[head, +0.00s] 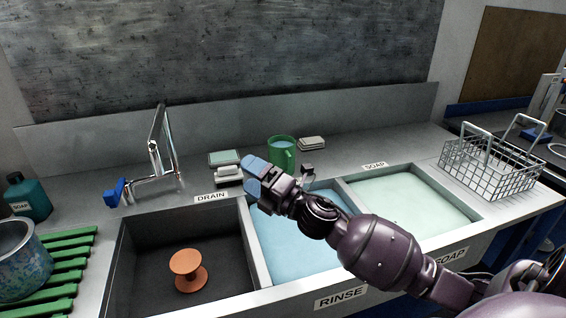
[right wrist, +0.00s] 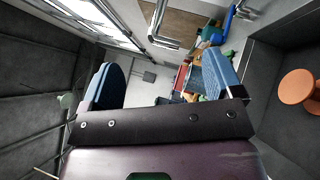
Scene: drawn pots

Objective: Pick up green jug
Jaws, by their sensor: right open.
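The green jug (head: 283,155) stands upright on the counter behind the sinks in the head view, with a light blue inside at its open top. My right gripper (head: 250,177) is in front of it and to its left, above the edge between the drain and rinse basins. Its blue fingers are apart, with nothing between them, and it does not touch the jug. In the right wrist view the two fingers (right wrist: 163,80) also stand wide apart and empty. I cannot make out the jug for sure there. My left gripper is not in view.
A grey-green sponge (head: 223,158) and a pale block (head: 312,143) lie near the jug. A faucet (head: 160,145) rises at left. An orange spool-shaped thing (head: 188,268) stands in the drain basin. A wire basket (head: 492,165) is at right, a speckled pot (head: 22,262) at far left.

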